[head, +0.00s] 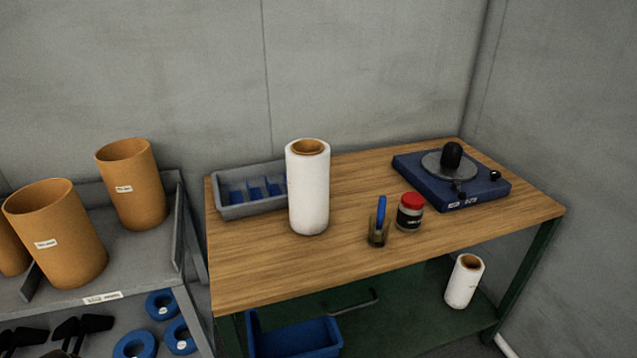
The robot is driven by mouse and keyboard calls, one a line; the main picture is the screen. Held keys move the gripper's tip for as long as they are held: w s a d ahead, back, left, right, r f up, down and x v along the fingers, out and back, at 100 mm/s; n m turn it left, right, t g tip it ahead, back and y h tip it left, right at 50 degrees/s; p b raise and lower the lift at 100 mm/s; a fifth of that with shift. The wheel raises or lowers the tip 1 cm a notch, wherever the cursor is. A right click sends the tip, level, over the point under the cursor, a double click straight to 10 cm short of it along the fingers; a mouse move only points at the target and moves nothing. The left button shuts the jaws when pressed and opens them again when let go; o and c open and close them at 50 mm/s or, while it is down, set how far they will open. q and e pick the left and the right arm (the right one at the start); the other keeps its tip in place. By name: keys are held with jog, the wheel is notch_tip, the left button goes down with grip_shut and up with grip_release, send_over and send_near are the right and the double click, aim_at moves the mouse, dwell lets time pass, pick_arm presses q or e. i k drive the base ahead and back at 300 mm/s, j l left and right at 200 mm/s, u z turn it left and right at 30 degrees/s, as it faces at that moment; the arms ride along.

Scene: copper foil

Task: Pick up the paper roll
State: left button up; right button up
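A tall white paper roll (309,190) with a brown core stands upright on the wooden tabletop, near the middle and just right of a grey tray. A second, smaller white roll (463,284) with a brown core stands slightly tilted in the picture on the green lower shelf at the right. Neither of my grippers shows in the head view.
The wooden workbench (270,270) also holds a grey tray (245,208) with blue parts, a glass with a blue tool (379,228), a red-lidded jar (410,212) and a blue turntable-like device (470,195). A blue bin (297,340) sits below. Orange-brown tubs (134,190) stand left.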

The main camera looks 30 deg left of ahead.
aim_at(308, 161)
jog(key=i+l+u, duration=0.2)
jog(key=u, duration=0.15)
jog(key=i+l+u, duration=0.2)
jog(key=u, duration=0.2)
jog(key=i+l+u, duration=0.15)
jog(key=l+u, duration=0.2)
